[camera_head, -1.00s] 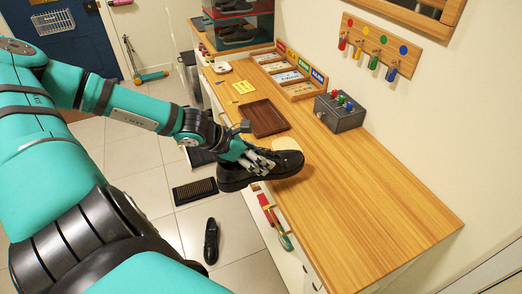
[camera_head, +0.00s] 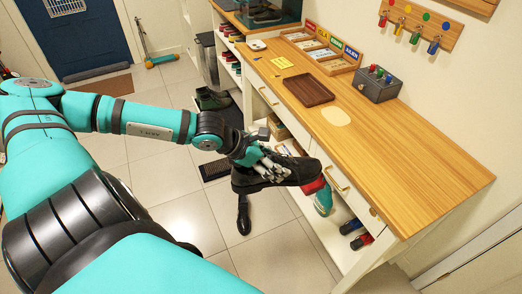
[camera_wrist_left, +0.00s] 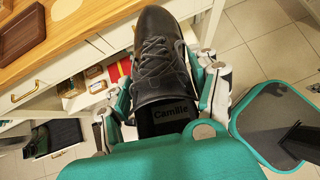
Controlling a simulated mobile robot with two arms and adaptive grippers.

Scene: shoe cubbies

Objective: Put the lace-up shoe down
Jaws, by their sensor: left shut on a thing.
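The black lace-up shoe (camera_head: 275,174) is in my left gripper (camera_head: 262,168), in front of the cabinet and off the wooden top in the head view. In the left wrist view the shoe (camera_wrist_left: 160,58) points away with its laces up, and "Camille" is written inside at the heel. The fingers of the left gripper (camera_wrist_left: 160,105) close on both sides of the heel. Another black shoe (camera_head: 243,214) stands on the tiled floor below. My right gripper does not show in either view.
The wooden top (camera_head: 400,150) holds a brown tray (camera_head: 308,91), a pale oval patch (camera_head: 335,117) and a grey box (camera_head: 376,84). Open shelves with red and green items lie under the drawers. A dark slatted mat (camera_head: 215,170) lies on the floor. Floor tiles at the lower middle are clear.

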